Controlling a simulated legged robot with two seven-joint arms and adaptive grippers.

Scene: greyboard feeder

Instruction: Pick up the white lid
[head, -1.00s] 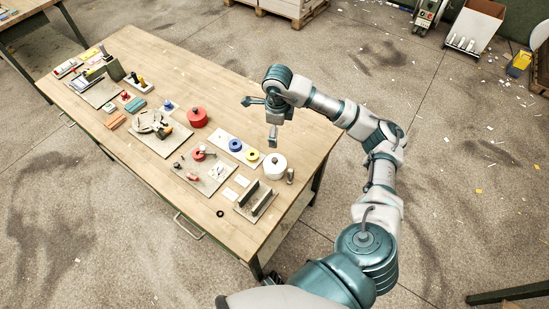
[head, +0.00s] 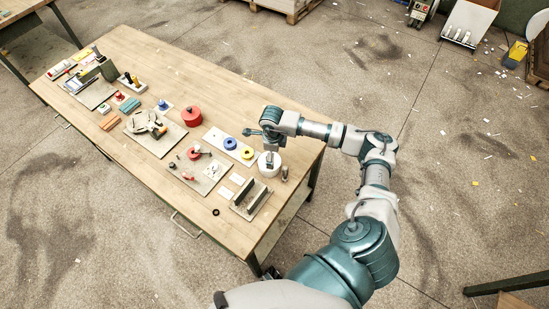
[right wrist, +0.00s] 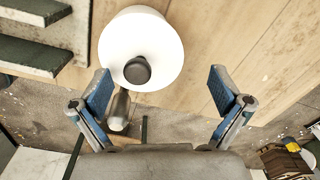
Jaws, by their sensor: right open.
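The white lid (right wrist: 141,42) is a round white piece with a dark grey knob (right wrist: 137,70), seen from above in the right wrist view. It also shows in the head view (head: 266,171) near the table's right edge, partly behind my right gripper. My right gripper (right wrist: 160,92) is open, its two blue-padded fingers apart. The knob lies between the finger directions, and nothing is held. In the head view my right gripper (head: 269,158) hangs over the lid. Whether it touches cannot be told. My left gripper is not in view.
A grey cylinder (head: 285,173) stands right beside the white lid. A grey slotted fixture (head: 250,197) is just in front. A board with blue and yellow round pieces (head: 216,134) lies to the left, with a red lidded pot (head: 192,116) beyond. The wooden table's (head: 270,223) front right part is bare.

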